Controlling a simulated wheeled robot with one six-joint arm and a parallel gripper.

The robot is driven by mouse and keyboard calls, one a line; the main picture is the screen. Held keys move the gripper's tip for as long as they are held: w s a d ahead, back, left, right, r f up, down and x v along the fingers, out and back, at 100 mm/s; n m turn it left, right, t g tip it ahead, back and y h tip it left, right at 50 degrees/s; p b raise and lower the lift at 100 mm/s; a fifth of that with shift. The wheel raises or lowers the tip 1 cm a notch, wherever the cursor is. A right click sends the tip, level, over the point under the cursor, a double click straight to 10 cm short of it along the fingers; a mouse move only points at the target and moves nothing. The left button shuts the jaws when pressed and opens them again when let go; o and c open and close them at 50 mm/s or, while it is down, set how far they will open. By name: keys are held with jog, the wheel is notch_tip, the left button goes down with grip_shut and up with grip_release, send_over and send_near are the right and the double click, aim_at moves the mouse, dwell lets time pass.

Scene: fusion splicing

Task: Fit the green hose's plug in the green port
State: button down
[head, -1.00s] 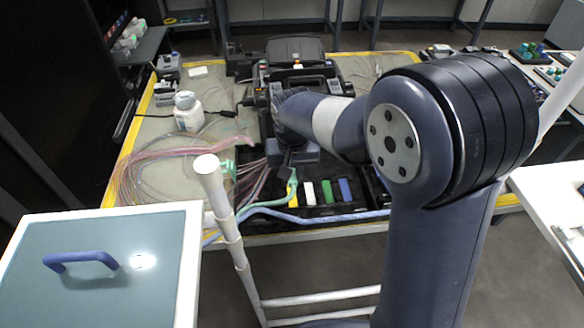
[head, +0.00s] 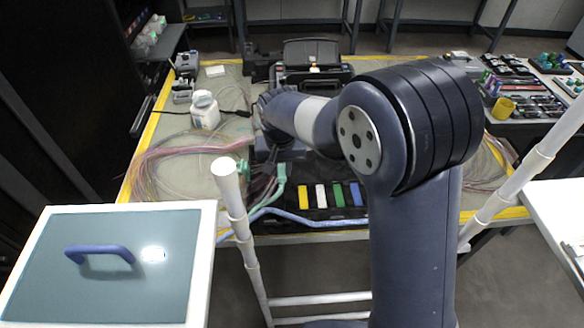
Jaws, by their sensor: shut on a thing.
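My gripper (head: 280,160) is over the front middle of the workbench, seen from behind and partly hidden by my own wrist. The green hose (head: 266,203) rises from the bench's front edge to just under the gripper, which is shut on its upper end. The plug itself is hidden or too small to make out. A green block (head: 338,194) stands in a row of coloured blocks on a dark tray, right of and nearer than the gripper. I cannot make out the green port's opening.
Yellow (head: 303,197), white (head: 320,196) and blue (head: 355,193) blocks flank the green one. A blue hose (head: 300,219) runs along the front edge. A black device (head: 312,62) stands behind.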

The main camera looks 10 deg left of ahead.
jog(key=p, duration=0.2)
send_over(263, 183)
jog(key=shift+s, duration=0.3)
jog(key=shift+f, duration=0.15)
dwell(0.4)
jog(key=shift+f+b, duration=1.35)
jog(key=shift+f, duration=0.6)
jog(key=shift+f, duration=0.2)
jog(key=shift+f+b, duration=0.25)
jog(key=shift+b, duration=0.05)
jog(key=shift+f, duration=0.45)
jog(key=c, duration=1.2)
grip_release()
jog(key=shift+c, duration=0.2)
